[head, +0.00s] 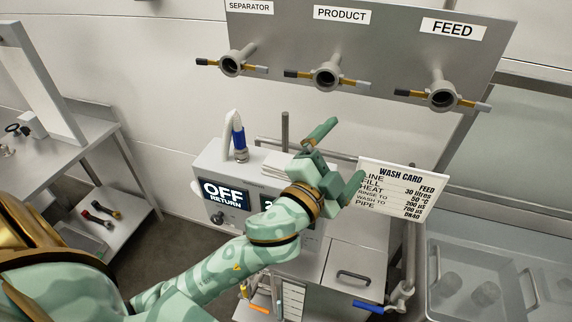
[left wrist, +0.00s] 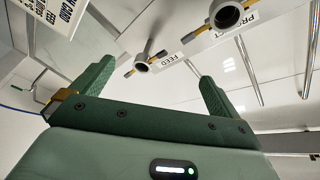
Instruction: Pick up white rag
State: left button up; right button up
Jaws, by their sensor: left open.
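That view shows no rag. My right gripper is in neither view.
The wash card (head: 392,188) stands close to the gripper's right. A blue-and-white hose fitting (head: 238,142) rises from the box. The panel (head: 370,50) carries three pipe ports above. A basin (head: 480,285) is at right, a steel table (head: 75,150) at left.

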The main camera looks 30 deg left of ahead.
pick_arm(q)
jog(key=d+r+m+g+h, duration=0.2)
jog(key=d+r+m+h, duration=0.9)
jog(key=h, duration=0.3)
jog(key=s+d+m+g+h, duration=0.4)
jog(key=d+m+g+h, duration=0.15)
jog(key=m+g, duration=0.5)
jog(key=g+y, duration=0.7)
jog(key=y, duration=1.5)
send_over(286, 160)
jog(key=shift+h, duration=0.25)
notch_tip(286, 160, down, 15)
jog(key=shift+r, duration=0.15)
notch_tip(286, 160, down, 6)
jog(key=shift+f+p, duration=0.1)
jog(key=shift+p, duration=0.35)
jog(key=c, duration=0.7)
